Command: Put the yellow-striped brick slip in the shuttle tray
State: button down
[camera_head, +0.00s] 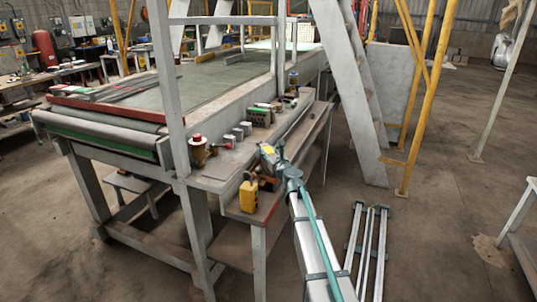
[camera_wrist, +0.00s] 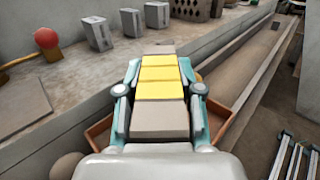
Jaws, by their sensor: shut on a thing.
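My gripper (camera_wrist: 161,78) is shut on the yellow-striped brick slip (camera_wrist: 160,117), a grey block with yellow bands across it. The teal fingers press its left and right sides. In the head view my gripper (camera_head: 268,153) is above the narrow side ledge of the bench, with a yellow patch of the slip showing. A tray with reddish-brown walls (camera_wrist: 221,127), which looks like the shuttle tray, shows under and on both sides of my gripper in the wrist view. The slip and gripper hide most of its inside. The slip appears to be above the tray, but the gap is unclear.
Several grey blocks (camera_wrist: 98,33) and a red-topped knob (camera_wrist: 47,38) stand on the bench ledge to the left. A perforated brick (camera_wrist: 192,9) is farther back. A yellow box (camera_head: 249,196) stands near the ledge's front end. Metal rails (camera_head: 367,245) lie on the floor.

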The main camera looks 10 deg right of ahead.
jog(key=shift+f, duration=0.15)
jog(key=c, duration=0.7)
grip_release()
jog(key=shift+c, duration=0.2)
jog(key=shift+r, duration=0.2)
jog(key=v, duration=1.2)
jog(key=shift+b, duration=0.35)
